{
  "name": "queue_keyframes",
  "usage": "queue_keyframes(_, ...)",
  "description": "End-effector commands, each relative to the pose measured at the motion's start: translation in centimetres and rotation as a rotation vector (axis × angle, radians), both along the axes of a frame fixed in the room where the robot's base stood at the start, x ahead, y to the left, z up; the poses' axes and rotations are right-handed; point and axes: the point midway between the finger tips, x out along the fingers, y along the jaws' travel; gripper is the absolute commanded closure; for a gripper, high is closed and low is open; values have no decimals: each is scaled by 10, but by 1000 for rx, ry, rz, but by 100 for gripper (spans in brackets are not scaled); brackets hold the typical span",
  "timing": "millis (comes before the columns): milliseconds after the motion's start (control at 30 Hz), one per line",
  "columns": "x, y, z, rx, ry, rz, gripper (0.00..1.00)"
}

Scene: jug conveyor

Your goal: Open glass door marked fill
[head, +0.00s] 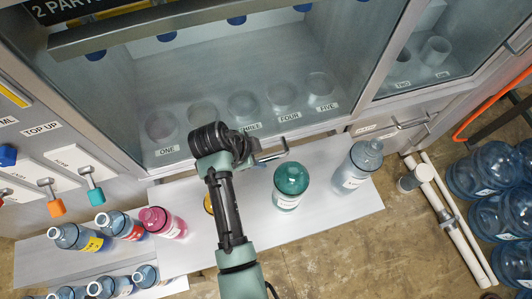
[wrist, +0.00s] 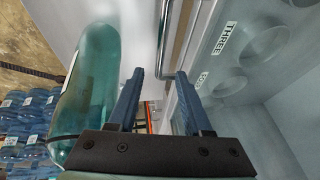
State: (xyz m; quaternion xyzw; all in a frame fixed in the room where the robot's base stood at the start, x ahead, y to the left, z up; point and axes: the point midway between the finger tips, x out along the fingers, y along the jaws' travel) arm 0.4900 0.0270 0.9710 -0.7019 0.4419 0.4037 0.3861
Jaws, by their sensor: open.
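A glass-fronted cabinet (head: 130,100) spans the top of the head view, with round places labelled ONE to FIVE inside. I cannot read a "fill" mark on its glass. A metal handle (head: 275,157) sticks out at its lower front, right beside my gripper (head: 258,148). In the wrist view my gripper (wrist: 160,77) is open, its two dark blue fingers apart. A shiny metal bar (wrist: 165,38) lies just beyond the fingertips; I cannot tell whether they touch it.
A teal jug (head: 291,180) stands close right of my gripper on the white shelf (head: 325,205). A clear jug (head: 358,165) stands further right. A pink jug (head: 160,222) and several others are at left. Another handle (head: 411,122) is on the right unit.

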Motion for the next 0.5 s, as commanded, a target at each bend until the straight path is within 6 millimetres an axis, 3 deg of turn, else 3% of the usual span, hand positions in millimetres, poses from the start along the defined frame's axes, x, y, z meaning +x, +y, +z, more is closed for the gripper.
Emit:
queue_keyframes(300, 15, -16, -46, 0, 0, -2, 50)
queue_keyframes(500, 20, -21, -60, 1, -2, 0, 50)
